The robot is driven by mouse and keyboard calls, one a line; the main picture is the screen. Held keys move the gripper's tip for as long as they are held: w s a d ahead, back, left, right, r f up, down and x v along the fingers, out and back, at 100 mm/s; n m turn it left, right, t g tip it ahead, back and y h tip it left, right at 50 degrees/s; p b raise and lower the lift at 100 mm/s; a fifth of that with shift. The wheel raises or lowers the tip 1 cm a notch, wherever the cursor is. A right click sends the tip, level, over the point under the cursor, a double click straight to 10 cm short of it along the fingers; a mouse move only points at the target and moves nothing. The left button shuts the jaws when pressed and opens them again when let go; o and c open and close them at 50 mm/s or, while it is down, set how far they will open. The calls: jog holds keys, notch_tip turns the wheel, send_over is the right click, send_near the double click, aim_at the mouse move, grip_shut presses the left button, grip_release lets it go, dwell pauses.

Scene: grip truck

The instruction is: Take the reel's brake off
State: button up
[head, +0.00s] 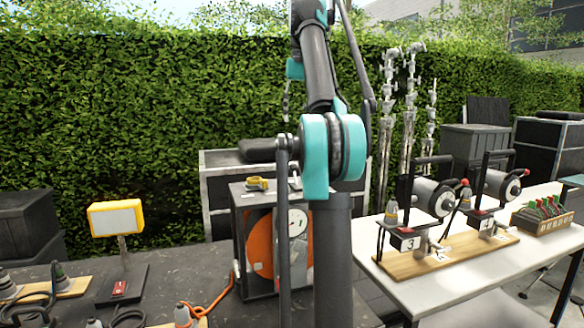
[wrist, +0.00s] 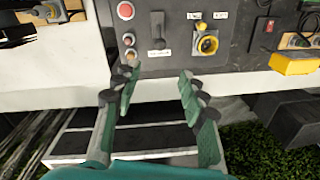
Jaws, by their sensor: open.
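The reel (head: 262,245) is an orange drum in a dark box-shaped housing, partly hidden behind my arm in the head view. A yellow knob (head: 257,184) shows on top of the housing. Small white labels there are too small to read, so I cannot tell which control is the brake. My gripper (wrist: 159,80) is open and empty, its fingertips apart near the panel's lower edge.
A dark table (head: 60,275) with a yellow-framed lamp (head: 116,218) stands at left. A hedge (head: 130,120) runs behind.

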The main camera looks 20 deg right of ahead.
jog(key=f, duration=1.1)
jog(key=a+f, duration=0.1)
jog(key=f, duration=0.4)
jog(key=shift+w+f, duration=0.15)
jog(key=shift+f, duration=0.2)
grip_shut()
